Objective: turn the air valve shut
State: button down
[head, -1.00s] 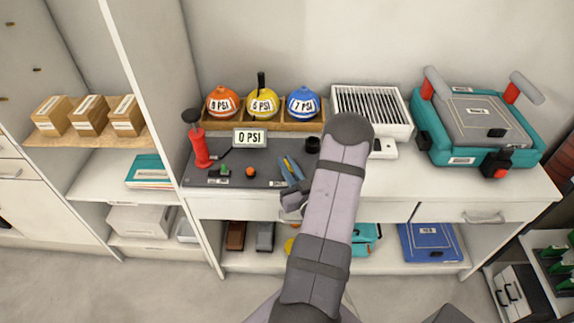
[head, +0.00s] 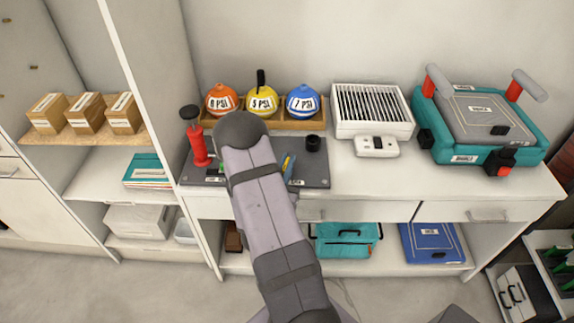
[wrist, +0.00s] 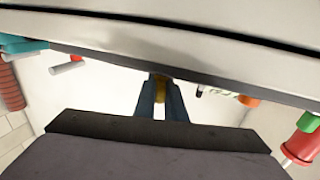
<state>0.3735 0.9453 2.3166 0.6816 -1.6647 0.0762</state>
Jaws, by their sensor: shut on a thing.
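My gripper (head: 289,168) is over the dark mat (head: 317,174) on the bench. Its blue fingers also show in the wrist view (wrist: 161,92). They are shut on a small yellow part, which I take to be the air valve handle (wrist: 160,82); a bit of it shows in the head view (head: 284,160). My arm hides much of the mat and the valve's body. The handle's exact angle cannot be told.
A red pump (head: 197,147) stands on the left of the mat. Orange (head: 222,98), yellow (head: 261,101) and blue (head: 303,101) balls sit in a wooden rack behind. A black cup (head: 313,143) is right of the gripper.

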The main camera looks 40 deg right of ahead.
jog(key=shift+m+g+h+b, duration=0.35)
jog(key=shift+m+g+h, duration=0.2)
jog(key=shift+m+g, duration=0.8)
jog(key=shift+m+g+h+b, duration=0.35)
jog(key=shift+m+g+h, duration=0.35)
jog(key=shift+g, duration=1.15)
jog(key=shift+m, duration=0.25)
jog(key=c, duration=1.8)
grip_release()
jog(key=shift+s+a+b, duration=0.2)
jog(key=shift+a+b, duration=0.05)
jog(key=shift+a, duration=1.6)
jog(key=shift+s+a+b, duration=0.2)
jog(key=shift+a, duration=1.6)
